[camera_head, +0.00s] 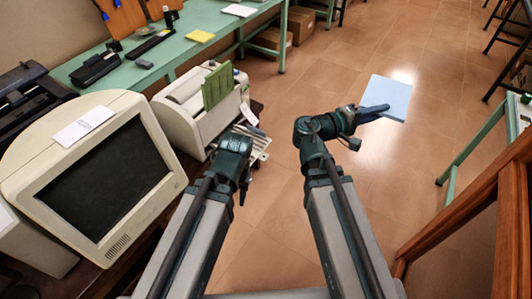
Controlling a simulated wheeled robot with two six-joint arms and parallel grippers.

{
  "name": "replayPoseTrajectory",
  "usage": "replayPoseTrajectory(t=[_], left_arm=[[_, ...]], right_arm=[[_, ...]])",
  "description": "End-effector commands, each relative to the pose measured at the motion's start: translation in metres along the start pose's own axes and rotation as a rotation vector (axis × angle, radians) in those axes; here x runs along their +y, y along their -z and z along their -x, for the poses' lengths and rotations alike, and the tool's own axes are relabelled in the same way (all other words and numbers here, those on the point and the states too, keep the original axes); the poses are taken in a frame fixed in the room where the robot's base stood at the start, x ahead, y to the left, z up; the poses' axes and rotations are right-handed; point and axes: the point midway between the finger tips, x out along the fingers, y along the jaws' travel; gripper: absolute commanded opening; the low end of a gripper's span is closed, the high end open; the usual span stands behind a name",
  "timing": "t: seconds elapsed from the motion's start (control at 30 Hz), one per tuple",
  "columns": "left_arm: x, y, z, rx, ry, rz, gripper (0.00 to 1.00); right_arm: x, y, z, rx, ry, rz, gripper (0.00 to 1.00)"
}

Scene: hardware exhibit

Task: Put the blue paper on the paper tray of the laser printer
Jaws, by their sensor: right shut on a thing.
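The light-blue paper (388,96) is held at its left edge by my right gripper (374,111), which is shut on it. They are over the open floor, to the right of the printer. The laser printer (180,118) is a cream machine at the left with an upright green sheet or panel (217,86) at its top. I cannot tell whether this is the paper tray. My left gripper (246,188) is low in front of the printer, apart from the blue paper. Its fingers are mostly hidden, so its opening is unclear.
A cream monitor (98,178) with a white card (84,127) on top stands left of the printer. A green table (228,23) with a yellow pad (200,36) is behind. A wooden frame (470,212) stands at the right. The tiled floor in the middle is clear.

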Motion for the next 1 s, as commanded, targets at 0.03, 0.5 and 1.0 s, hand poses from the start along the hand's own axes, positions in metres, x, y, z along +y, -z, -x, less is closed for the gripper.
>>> replayPoseTrajectory(t=[0.03,0.5,1.0], left_arm=[[0.003,0.002,-0.028,0.0,0.0,0.0,0.4],[0.013,0.009,-0.144,0.002,0.001,-0.004,0.4],[0.025,0.016,-0.268,0.003,0.003,-0.008,0.4]], right_arm=[[-0.028,0.015,0.0,0.046,-0.001,0.0,0.0],[-0.146,0.139,0.024,0.506,0.002,0.001,0.0],[-0.27,0.247,0.093,0.993,0.003,0.0,0.0]])
